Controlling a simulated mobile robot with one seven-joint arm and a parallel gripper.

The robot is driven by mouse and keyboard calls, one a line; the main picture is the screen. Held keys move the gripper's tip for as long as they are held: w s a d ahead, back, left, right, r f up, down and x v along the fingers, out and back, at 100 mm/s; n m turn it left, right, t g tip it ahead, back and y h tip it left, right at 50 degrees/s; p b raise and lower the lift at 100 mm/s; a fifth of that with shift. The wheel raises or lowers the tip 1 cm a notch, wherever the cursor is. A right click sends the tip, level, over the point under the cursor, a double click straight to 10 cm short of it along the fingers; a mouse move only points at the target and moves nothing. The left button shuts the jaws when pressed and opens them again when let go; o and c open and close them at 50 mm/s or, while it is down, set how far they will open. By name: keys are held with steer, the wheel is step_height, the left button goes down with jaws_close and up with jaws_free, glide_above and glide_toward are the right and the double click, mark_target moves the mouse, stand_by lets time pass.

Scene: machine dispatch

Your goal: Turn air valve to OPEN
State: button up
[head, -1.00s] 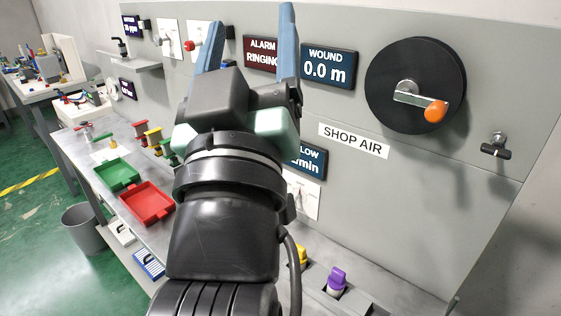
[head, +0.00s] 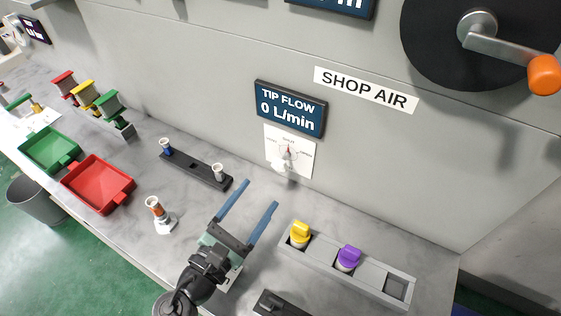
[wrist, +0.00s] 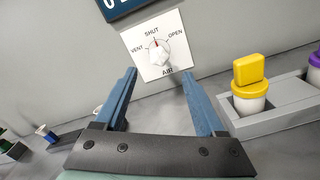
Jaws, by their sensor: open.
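The air valve is a white knob (wrist: 158,53) on a white plate (wrist: 177,71) on the grey panel, below the TIP FLOW display. The knob's red mark points up at SHUT. In the head view the knob (head: 288,153) sits under the display, which reads 0 L/min. My gripper (head: 262,194) is open and empty, its blue fingers pointing toward the panel. In the wrist view my gripper (wrist: 159,76) has its fingertips below and either side of the knob, apart from it.
A grey holder with a yellow-capped (head: 300,234) and a purple-capped (head: 348,257) item stands right of my gripper. A black rack (head: 196,168) and a small orange-banded vial (head: 156,210) stand to its left. Red (head: 98,184) and green (head: 48,150) trays lie further left.

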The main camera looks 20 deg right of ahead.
mark_target(278, 168)
steer(key=x, duration=1)
steer(key=shift+w+d+p, duration=0.15)
steer(key=shift+w+p, duration=0.1)
steer(key=shift+p, duration=0.1)
jaws_close()
